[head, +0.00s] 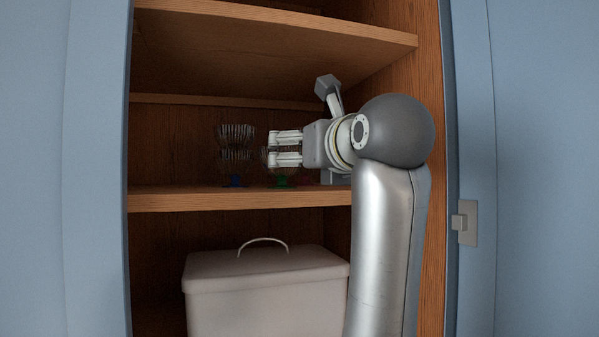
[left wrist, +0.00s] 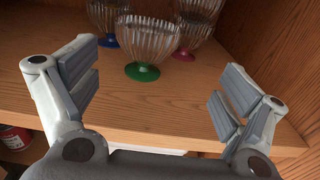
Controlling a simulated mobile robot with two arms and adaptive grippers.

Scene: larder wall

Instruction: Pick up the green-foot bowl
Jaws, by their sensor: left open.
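The green-foot bowl (left wrist: 148,40) is ribbed clear glass and stands upright on the wooden shelf, its green foot showing in the left wrist view. In the head view the green-foot bowl's foot (head: 281,181) shows below my left gripper (head: 273,148), whose fingers hide part of the glass. My left gripper is open and empty; in the left wrist view its fingers (left wrist: 160,66) stand wide apart on either side of the bowl, in front of it and not touching it. My right gripper is not in view.
A blue-foot bowl (left wrist: 109,40) stands behind left of the green one, and a red-foot bowl (left wrist: 185,54) behind right. The shelf (head: 200,197) is bare in front. A lidded white bin (head: 262,290) stands below. The cabinet's wooden side wall (left wrist: 278,60) is at the right.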

